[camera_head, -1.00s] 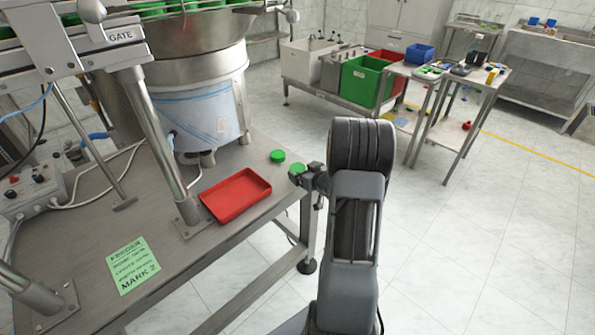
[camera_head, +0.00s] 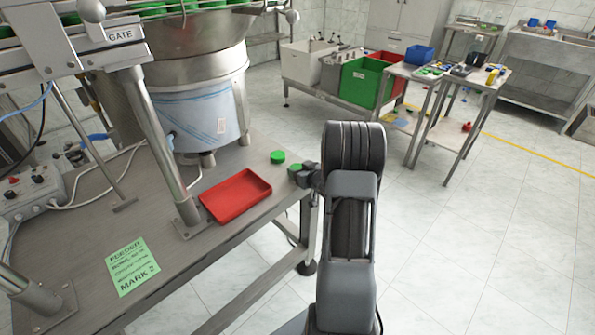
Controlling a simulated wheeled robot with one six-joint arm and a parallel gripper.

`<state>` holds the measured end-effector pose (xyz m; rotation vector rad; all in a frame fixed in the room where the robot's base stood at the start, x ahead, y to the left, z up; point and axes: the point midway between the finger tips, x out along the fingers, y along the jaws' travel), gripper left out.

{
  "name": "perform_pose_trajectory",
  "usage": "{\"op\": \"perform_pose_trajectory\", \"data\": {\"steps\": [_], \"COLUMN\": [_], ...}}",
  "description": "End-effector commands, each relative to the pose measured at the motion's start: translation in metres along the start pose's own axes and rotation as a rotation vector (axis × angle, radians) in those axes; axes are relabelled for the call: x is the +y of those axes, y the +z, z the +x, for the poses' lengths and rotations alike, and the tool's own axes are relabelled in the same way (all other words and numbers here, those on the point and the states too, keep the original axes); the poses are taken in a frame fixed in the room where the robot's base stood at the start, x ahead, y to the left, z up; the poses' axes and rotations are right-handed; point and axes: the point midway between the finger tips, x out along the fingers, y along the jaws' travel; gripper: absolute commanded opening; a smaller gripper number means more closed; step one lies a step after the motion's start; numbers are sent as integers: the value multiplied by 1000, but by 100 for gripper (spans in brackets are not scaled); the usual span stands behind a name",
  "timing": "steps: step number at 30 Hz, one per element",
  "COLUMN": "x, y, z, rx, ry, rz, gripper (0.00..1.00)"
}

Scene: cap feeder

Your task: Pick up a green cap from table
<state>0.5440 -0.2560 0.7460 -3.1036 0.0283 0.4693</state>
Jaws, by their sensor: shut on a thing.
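A green cap (camera_head: 278,157) lies on the feeder table (camera_head: 190,262), behind and right of the red tray. A second green cap (camera_head: 295,168) is at the table's right edge, between the jaws of my gripper (camera_head: 296,173). My gripper is shut on this second cap, and its fingers hide part of it. I cannot tell whether the held cap touches the tabletop. The arm reaches in from the right.
An empty red tray (camera_head: 236,197) lies left of my gripper. A green paper sign (camera_head: 133,266) lies at the front.

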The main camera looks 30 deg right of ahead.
Motion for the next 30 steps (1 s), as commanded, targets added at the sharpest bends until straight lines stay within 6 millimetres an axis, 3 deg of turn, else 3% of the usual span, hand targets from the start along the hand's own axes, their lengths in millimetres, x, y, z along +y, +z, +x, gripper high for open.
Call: {"op": "perform_pose_trajectory", "data": {"steps": [3, 12, 20, 30], "x": [0, 0, 0, -4], "y": [0, -3, -32, -78], "z": [0, -1, -10, -82], "rx": [0, 1, 2, 2], "ry": [0, 0, 0, 4], "rz": [0, -1, -3, -1], "gripper": [39, 39, 39, 39]}}
